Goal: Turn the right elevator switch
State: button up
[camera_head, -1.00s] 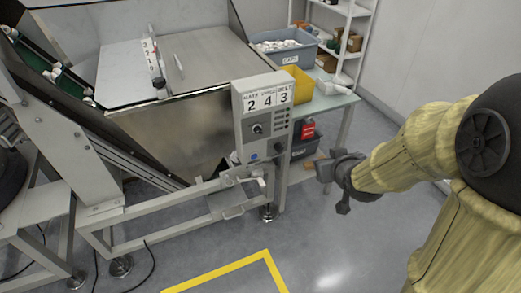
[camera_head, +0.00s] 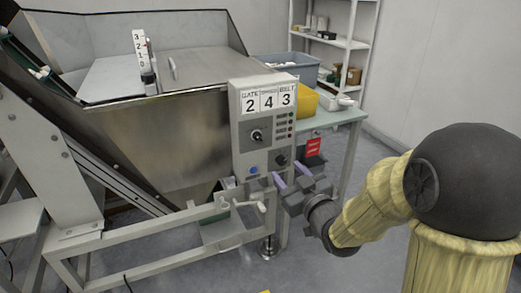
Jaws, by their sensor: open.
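A grey control box (camera_head: 235,140) stands at the front right corner of the hopper. Its top labels read GATE 2, a middle 4 and BELT 3. A dark rotary switch (camera_head: 256,136) sits in the middle of its face. A second dark rotary switch (camera_head: 282,159) sits lower right, with a blue button (camera_head: 253,171) to its left. My gripper (camera_head: 287,178) is just below the lower right switch, its jaws open and pointing toward the box. No contact with the switch is visible, and the exact gap cannot be told.
A metal hopper (camera_head: 180,140) and its steel frame (camera_head: 150,258) fill the left. A hand crank (camera_head: 252,205) juts out below the box, close to my gripper. Behind stand a green-topped table (camera_head: 340,117) with a yellow bin (camera_head: 305,103) and a blue-grey bin (camera_head: 290,66).

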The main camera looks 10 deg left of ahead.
aim_at(259, 139)
jog(key=b+x, duration=0.2)
jog(key=x, duration=1.5)
jog(key=shift+w+a, duration=0.15)
jog(key=shift+a, duration=0.05)
jog(key=shift+c, duration=0.4)
jog(key=c, duration=0.9)
